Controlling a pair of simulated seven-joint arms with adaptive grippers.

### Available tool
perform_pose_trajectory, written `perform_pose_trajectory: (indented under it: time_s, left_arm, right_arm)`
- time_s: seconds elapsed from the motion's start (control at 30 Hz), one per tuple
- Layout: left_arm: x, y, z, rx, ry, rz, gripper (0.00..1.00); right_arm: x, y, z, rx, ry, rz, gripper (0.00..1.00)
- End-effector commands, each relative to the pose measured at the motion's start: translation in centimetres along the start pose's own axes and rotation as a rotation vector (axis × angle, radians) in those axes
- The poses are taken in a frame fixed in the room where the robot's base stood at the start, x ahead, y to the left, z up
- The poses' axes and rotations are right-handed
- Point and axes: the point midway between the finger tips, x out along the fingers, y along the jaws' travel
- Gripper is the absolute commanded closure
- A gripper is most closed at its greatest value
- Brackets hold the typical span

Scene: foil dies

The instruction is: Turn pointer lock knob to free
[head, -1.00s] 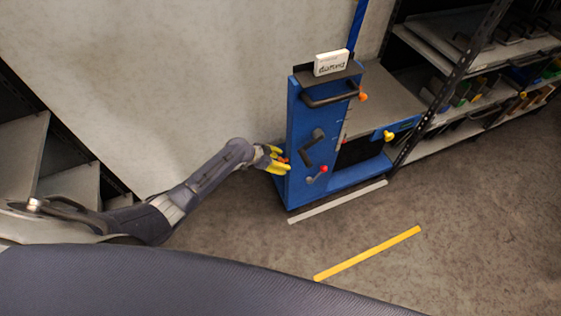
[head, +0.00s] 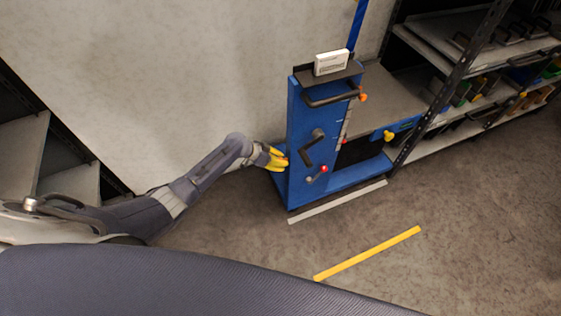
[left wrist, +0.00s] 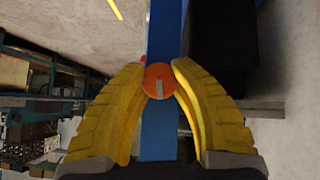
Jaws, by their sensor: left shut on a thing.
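The pointer lock knob (left wrist: 158,80) is a round orange knob with a pale mark on its face, on the narrow blue side of the machine in the left wrist view. My left gripper (left wrist: 158,75) has its two yellow fingertips against both sides of it. In the head view my left gripper (head: 286,162) is at the left side of the blue machine (head: 300,185), where the knob is hidden behind the fingers. The mark runs roughly up and down in the wrist view. My right gripper is not in view.
The machine's front carries dark handles (head: 312,148), a red-tipped lever (head: 322,170) and an orange knob (head: 362,97) near the top. A white box (head: 332,62) sits on top. Shelving (head: 450,110) stands at the right. The floor by the yellow strip (head: 367,254) is clear.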

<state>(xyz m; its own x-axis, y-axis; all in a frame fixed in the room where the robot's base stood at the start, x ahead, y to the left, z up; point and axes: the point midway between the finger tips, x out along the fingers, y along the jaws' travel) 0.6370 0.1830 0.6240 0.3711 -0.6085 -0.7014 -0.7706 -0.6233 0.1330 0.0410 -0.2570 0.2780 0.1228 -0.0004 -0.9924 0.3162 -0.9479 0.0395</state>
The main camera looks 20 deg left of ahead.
Motion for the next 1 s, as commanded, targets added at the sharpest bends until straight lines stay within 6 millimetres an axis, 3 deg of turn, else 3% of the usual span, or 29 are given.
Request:
perform_pose_trajectory:
  time_s: [0.4,1.0]
  left_arm:
    - [0.04,-0.17,-0.26,-0.204,0.004,0.203,1.0]
    - [0.05,-0.19,-0.3,-0.324,0.005,0.326,1.0]
  right_arm:
    - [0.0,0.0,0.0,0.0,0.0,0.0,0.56]
    - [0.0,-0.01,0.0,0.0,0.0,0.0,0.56]
